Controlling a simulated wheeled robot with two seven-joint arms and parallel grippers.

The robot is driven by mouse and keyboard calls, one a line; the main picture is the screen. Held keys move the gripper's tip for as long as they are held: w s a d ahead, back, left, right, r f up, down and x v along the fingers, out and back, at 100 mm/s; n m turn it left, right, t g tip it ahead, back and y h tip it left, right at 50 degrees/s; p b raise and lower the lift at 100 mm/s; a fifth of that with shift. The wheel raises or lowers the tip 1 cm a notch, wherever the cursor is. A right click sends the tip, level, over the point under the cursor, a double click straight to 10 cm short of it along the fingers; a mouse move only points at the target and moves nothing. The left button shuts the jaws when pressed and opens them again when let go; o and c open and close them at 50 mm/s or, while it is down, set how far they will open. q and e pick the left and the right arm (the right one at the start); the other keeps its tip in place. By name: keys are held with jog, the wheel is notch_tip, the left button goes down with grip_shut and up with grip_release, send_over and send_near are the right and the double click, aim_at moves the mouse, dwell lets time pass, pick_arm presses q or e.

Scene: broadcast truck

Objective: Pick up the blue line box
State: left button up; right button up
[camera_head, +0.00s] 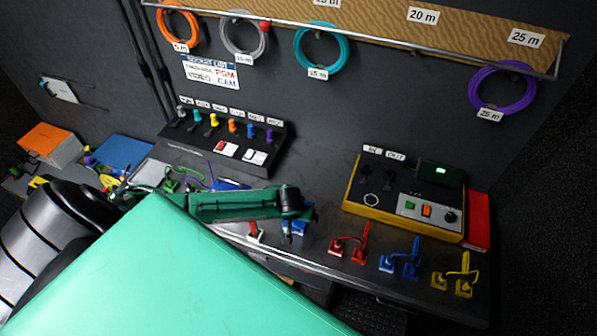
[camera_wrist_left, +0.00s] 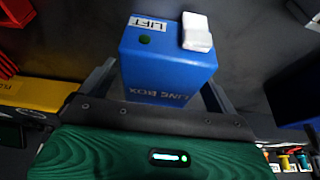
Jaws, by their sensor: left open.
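The blue line box (camera_wrist_left: 165,65) fills the upper middle of the left wrist view, with its lettering upside down. It carries a LIFT label (camera_wrist_left: 148,24), a dark green dot and a white block (camera_wrist_left: 197,32). My left gripper (camera_wrist_left: 158,88) is open, with a finger on each side of the box; I cannot tell whether they touch it. In the head view my left gripper (camera_head: 291,203) is over the bench, and mostly hides the box; blue parts show around its end. My right gripper is not in view.
A yellow-edged tester (camera_head: 405,205) stands to the right on the bench. A sloped connector panel (camera_head: 225,135) is behind. Coloured cable coils hang on the wall.

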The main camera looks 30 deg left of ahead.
pick_arm(q)
jog(key=shift+f, duration=0.25)
dwell(0.4)
jog(key=c, duration=1.1)
jog(key=shift+c, duration=0.8)
jog(key=shift+r, duration=0.2)
